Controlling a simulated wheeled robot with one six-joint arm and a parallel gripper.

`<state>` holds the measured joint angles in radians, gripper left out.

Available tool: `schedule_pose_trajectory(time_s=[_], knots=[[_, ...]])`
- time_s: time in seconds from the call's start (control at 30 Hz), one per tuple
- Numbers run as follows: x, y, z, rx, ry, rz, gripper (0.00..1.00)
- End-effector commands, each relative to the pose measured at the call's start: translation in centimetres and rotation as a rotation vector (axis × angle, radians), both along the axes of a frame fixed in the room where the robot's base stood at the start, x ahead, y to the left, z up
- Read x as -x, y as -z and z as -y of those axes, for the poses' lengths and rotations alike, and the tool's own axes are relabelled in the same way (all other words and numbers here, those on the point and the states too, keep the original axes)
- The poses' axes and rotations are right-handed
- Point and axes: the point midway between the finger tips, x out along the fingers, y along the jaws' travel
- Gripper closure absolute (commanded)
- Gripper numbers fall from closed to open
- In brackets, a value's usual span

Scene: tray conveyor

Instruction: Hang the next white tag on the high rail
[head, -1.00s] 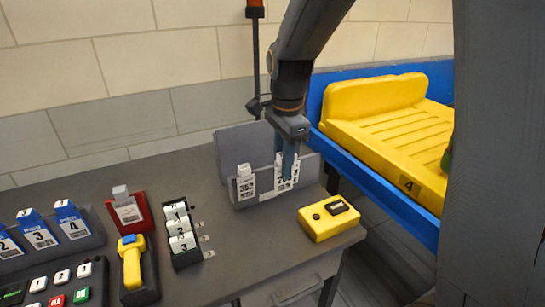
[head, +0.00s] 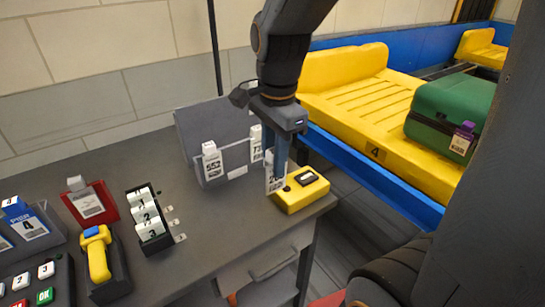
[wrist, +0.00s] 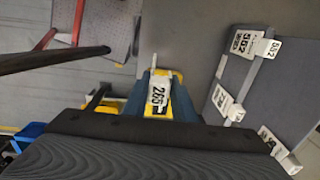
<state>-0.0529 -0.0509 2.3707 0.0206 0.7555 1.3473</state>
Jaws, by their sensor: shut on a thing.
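My gripper (head: 275,150) is shut on a white tag (head: 273,182) with black print, hanging upright in front of the yellow box. In the wrist view the held tag (wrist: 158,95) reads about 265 and sits between the fingers. A grey holder (head: 236,172) on the desk carries other white tags, one marked 552 (head: 212,162) and one beside it (head: 256,143); the wrist view shows them at the right.
A yellow box (head: 300,195) with black parts lies at the desk corner, close to the held tag. A blue-sided conveyor (head: 385,192) with a yellow tray (head: 345,98) runs at the right. A green suitcase (head: 450,105) with a purple-topped tag lies on the tray.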

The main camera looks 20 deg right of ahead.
Motion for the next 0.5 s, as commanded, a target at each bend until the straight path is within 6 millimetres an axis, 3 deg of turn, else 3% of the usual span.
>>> schedule_pose_trajectory(time_s=[0.5], knots=[[0.0,-1.8,0.0,0.0,0.0,0.0,0.99]])
